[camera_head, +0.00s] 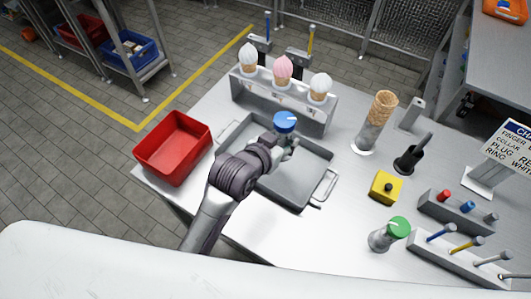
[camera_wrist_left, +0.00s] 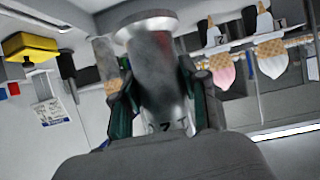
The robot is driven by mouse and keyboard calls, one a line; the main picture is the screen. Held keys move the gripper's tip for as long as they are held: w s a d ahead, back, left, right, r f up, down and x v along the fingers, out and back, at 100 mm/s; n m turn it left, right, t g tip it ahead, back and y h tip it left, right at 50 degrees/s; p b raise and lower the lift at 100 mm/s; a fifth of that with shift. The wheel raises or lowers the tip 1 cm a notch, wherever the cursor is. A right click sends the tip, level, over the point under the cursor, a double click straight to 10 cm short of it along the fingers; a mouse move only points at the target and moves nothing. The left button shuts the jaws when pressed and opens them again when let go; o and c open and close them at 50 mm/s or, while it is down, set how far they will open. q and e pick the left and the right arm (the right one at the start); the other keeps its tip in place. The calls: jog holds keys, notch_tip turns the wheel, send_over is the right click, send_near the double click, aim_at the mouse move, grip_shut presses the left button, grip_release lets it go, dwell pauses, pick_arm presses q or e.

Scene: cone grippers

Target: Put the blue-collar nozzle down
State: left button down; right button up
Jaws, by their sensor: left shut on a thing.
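The blue-collar nozzle (camera_head: 285,121) shows its blue top above my left gripper (camera_head: 284,147) in the head view. My left gripper is shut on it, over the grey metal tray (camera_head: 290,188). The hand hides much of the nozzle's body, and I cannot tell its height above the tray. In the left wrist view the nozzle's grey metal body (camera_wrist_left: 158,75) stands between the fingers of the left gripper (camera_wrist_left: 160,100). My right gripper is not in view.
A white rack (camera_head: 285,98) with three filled cones stands behind the tray. A red bin (camera_head: 173,147) is to the left. To the right are stacked cones (camera_head: 382,108), a yellow button box (camera_head: 385,187), a green-topped nozzle (camera_head: 391,234) and tool holders (camera_head: 455,212).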

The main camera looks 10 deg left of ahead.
pick_arm(q)
jog(key=w+a+f, duration=0.2)
jog(key=a, duration=0.1)
jog(key=w+a+f, duration=0.2)
jog(key=a, duration=0.1)
jog(key=w+a+f+p, duration=0.1)
jog(key=w+a+f, duration=0.1)
jog(key=a, duration=0.1)
jog(key=shift+w+f, duration=0.15)
jog(key=shift+w, duration=0.05)
notch_tip(320, 180, down, 4)
jog(key=shift+r, duration=0.15)
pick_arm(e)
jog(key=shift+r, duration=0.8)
pick_arm(q)
jog(key=shift+f, duration=0.25)
jog(key=shift+f, duration=0.1)
jog(key=c, duration=0.6)
grip_release()
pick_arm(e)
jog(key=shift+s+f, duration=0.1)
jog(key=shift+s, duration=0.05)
